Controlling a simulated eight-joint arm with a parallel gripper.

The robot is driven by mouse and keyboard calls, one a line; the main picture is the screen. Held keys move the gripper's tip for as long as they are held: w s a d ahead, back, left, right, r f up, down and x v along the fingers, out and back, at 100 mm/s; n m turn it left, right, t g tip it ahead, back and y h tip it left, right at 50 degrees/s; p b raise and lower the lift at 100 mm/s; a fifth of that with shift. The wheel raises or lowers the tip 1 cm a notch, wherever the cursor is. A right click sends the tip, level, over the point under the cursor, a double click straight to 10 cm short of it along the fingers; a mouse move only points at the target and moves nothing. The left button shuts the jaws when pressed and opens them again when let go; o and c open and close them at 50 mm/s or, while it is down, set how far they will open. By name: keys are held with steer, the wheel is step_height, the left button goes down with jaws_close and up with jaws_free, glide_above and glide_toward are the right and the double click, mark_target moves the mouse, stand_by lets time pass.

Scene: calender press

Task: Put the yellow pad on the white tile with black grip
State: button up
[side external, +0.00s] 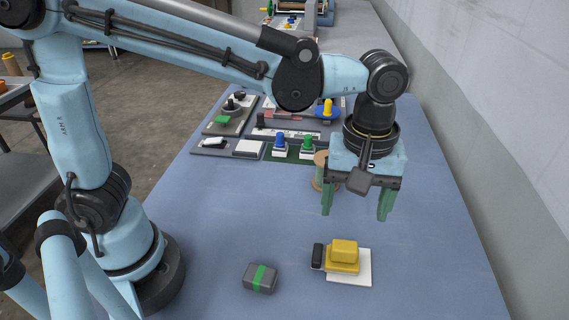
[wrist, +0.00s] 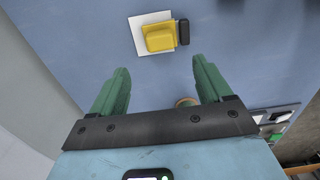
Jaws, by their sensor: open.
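The yellow pad (side external: 343,251) is a raised yellow block over a wider yellow base. It rests on the white tile (side external: 363,278), whose bare white surface shows around part of the pad. The black grip (side external: 317,257) is at the tile's left side in the side view. In the wrist view the pad (wrist: 159,38), tile (wrist: 137,24) and grip (wrist: 183,32) are at the top, with the grip on the right. My gripper (side external: 356,211) is open and empty, raised above the table behind the pad. Its green fingers also show in the wrist view (wrist: 161,66), clear of the pad.
A grey block with a green band (side external: 260,278) lies left of the tile. A wooden spool (side external: 322,170) stands behind my gripper. Blue (side external: 280,141) and green (side external: 307,143) knobbed pieces and several panels fill the back. The table (side external: 215,225) is clear at left; a wall is right.

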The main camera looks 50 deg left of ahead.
steer(key=s+a+m+t, duration=0.2)
steer(key=a+m+t, duration=0.5)
steer(key=a, duration=1.2)
steer(key=shift+s+r+m, duration=0.15)
steer(key=shift+s+m, duration=0.1)
steer(key=shift+m, duration=0.75)
